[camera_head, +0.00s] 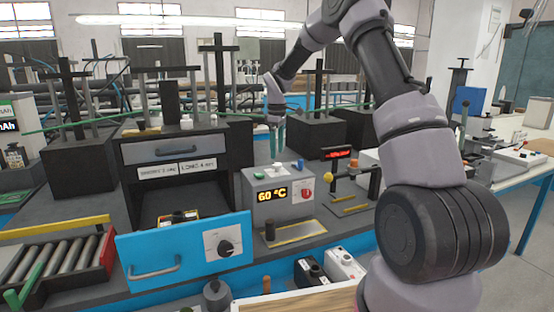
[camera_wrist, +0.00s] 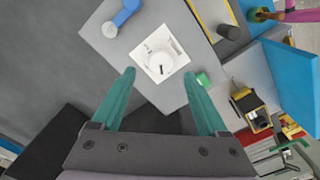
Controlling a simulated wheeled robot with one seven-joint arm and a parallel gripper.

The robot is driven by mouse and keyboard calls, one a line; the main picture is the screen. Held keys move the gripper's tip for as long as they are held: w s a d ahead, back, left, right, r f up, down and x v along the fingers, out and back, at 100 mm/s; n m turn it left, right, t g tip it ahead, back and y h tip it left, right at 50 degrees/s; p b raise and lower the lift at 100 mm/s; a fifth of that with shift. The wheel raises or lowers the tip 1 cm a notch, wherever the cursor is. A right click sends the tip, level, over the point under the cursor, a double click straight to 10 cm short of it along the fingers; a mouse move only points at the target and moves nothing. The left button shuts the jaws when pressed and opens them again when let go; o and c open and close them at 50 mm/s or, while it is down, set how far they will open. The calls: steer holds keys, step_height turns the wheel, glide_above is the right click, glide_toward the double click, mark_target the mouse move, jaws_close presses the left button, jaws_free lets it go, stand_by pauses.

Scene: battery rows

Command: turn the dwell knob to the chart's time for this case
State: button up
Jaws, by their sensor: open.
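A white round knob with a dark pointer mark sits on a white square plate (camera_wrist: 148,68) on top of the grey box (camera_head: 280,208); I take it as the dwell knob (camera_wrist: 160,60). It shows small in the head view (camera_head: 278,165), and its scale is too small to read. My gripper (camera_head: 277,138) hangs above the box, pointing down. In the wrist view its teal fingers (camera_wrist: 159,74) are open and apart, with the knob showing just beyond their tips; contact cannot be told. The box's display (camera_head: 271,196) reads 60 °C. No chart is legible.
A blue lever (camera_wrist: 122,16) and a green button (camera_wrist: 203,79) flank the knob. Dark posts (camera_head: 219,80) rise behind.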

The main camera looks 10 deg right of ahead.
mark_target(277, 164)
step_height(277, 164, up, 6)
stand_by(0.5)
steer(key=s+d+r+m+t, duration=0.3)
steer(key=s+r+m, duration=0.4)
steer(key=s+r, duration=0.95)
steer(key=s+d+f+m+t+y, duration=0.1)
steer(key=s+m+t, duration=0.3)
steer(key=s, duration=1.7)
steer(key=d+m+y, duration=0.1)
steer(key=m, duration=0.3)
steer(key=shift+d+f+m, duration=0.15)
steer(key=shift+d+m, duration=0.15)
steer(key=shift+d, duration=0.1)
